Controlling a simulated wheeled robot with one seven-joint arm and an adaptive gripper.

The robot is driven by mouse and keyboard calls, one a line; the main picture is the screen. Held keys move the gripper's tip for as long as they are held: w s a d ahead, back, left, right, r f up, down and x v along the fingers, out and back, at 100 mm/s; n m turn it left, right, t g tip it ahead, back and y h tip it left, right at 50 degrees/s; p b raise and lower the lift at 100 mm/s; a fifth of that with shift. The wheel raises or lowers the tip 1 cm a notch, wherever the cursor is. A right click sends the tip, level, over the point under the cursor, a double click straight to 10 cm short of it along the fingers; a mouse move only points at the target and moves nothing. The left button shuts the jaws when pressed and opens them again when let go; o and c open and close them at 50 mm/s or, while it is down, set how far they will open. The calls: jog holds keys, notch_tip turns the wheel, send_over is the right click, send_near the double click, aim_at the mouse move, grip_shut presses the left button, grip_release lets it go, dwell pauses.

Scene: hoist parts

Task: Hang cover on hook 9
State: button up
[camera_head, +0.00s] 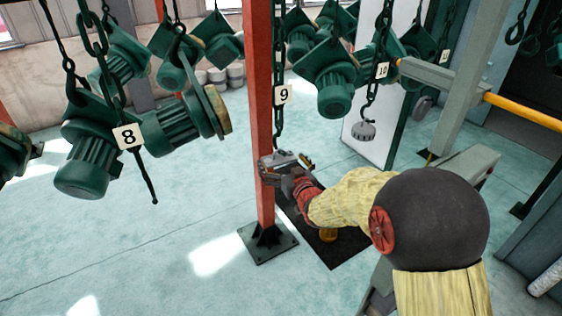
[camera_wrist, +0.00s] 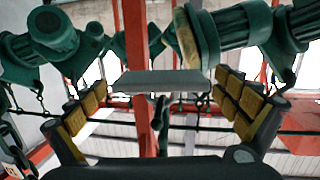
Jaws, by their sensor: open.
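The tag for hook 9 (camera_head: 283,95) hangs on a dark chain beside a red post. The chain runs down to my gripper (camera_head: 287,161), which hides its lower end. In the wrist view my gripper (camera_wrist: 162,84) is open, its yellow-padded fingers wide apart. A flat grey plate (camera_wrist: 165,80), possibly the cover, shows between the fingers, apart from both pads. A dark hook or chain piece (camera_wrist: 159,112) shows just below it in the picture; I cannot tell whether they touch. A round grey ribbed piece (camera_head: 363,130) hangs under hook 10.
The red post (camera_head: 258,100) stands right beside my gripper. Green motors hang on chains near tag 8 (camera_head: 128,136) and tag 10 (camera_head: 382,70). A grey post and yellow bar (camera_head: 520,112) stand at the right. The floor at the left is clear.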

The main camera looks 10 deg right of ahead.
jog(key=shift+s, duration=0.15)
jog(key=s+d+r, duration=0.2)
jog(key=s, duration=1)
jog(key=s+d+f+m+g+h, duration=0.1)
jog(key=s+d+f+g+h, duration=0.1)
jog(key=s+f+g, duration=0.4)
jog(key=s+d+f+g+h, duration=0.1)
jog(key=s+d+f+g, duration=0.15)
jog(key=f, duration=0.45)
jog(key=s+a+r+g+b, duration=0.1)
jog(key=s+a+b, duration=0.1)
jog(key=s+b, duration=0.5)
jog(key=s+a+r+g+b, duration=0.1)
jog(key=s+b, duration=0.5)
jog(key=s, duration=0.9)
jog(key=shift+a+r+m+y+b, duration=0.35)
jog(key=shift+a+r, duration=0.2)
jog(key=shift+a, duration=0.7)
